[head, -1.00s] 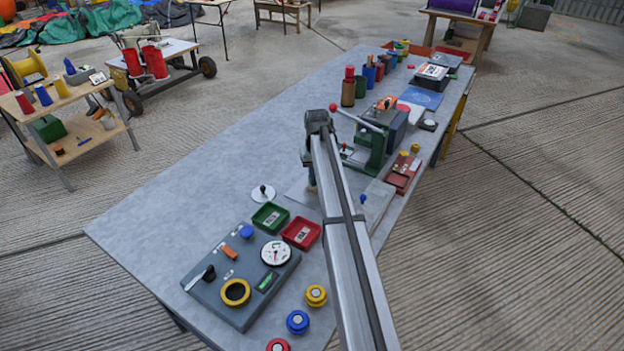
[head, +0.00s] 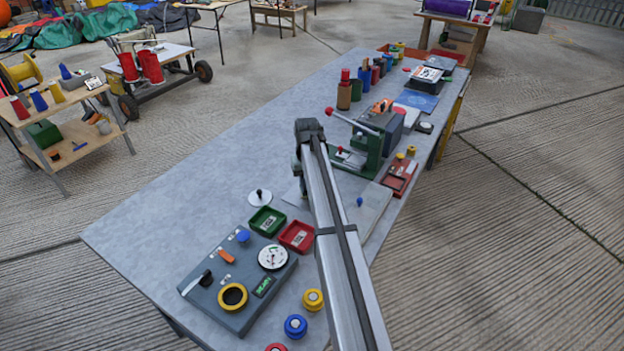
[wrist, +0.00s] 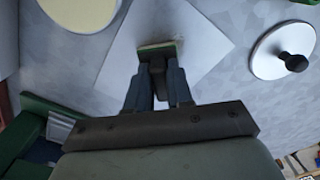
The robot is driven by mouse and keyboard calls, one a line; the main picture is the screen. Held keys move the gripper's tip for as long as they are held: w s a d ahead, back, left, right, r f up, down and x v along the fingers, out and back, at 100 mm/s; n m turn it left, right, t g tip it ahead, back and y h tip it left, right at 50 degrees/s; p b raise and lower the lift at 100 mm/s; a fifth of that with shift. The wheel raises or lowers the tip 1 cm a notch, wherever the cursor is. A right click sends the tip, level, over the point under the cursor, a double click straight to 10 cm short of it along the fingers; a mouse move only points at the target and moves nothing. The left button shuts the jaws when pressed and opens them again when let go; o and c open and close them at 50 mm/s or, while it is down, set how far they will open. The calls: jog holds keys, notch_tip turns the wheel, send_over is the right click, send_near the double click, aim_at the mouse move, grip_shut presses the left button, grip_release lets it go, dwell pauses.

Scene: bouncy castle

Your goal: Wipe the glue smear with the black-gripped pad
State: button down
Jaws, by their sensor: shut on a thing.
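My gripper (wrist: 157,88) is shut on the dark grip of a pad (wrist: 157,47) with a green edge and a pale layer. The pad is over a white sheet (wrist: 205,45) on the grey table, at its middle in the wrist view. I cannot tell whether it touches the sheet. A faint greyish patch (wrist: 150,27) shows on the sheet just beyond the pad; it may be the glue smear, but it is blurred. In the head view my arm hides the gripper and pad; part of the sheet (head: 292,197) shows left of the arm.
A white disc with a black knob (head: 260,199) lies left of the sheet. Green (head: 267,221) and red (head: 297,236) trays and a control panel (head: 237,284) are nearer. A green lever press (head: 362,142) stands beyond the arm. The table's left side is clear.

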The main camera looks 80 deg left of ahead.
jog(key=s+d, duration=0.2)
jog(key=d, duration=0.1)
jog(key=shift+s, duration=0.4)
jog(key=shift+s+a, duration=0.15)
jog(key=shift+s, duration=0.4)
jog(key=shift+w+a, duration=0.6)
jog(key=shift+w, duration=0.1)
jog(key=shift+w+a, duration=2.9)
jog(key=shift+s+d, duration=0.8)
jog(key=shift+d, duration=0.15)
jog(key=shift+s+d, duration=2.65)
jog(key=shift+s, duration=0.05)
notch_tip(320, 180, up, 8)
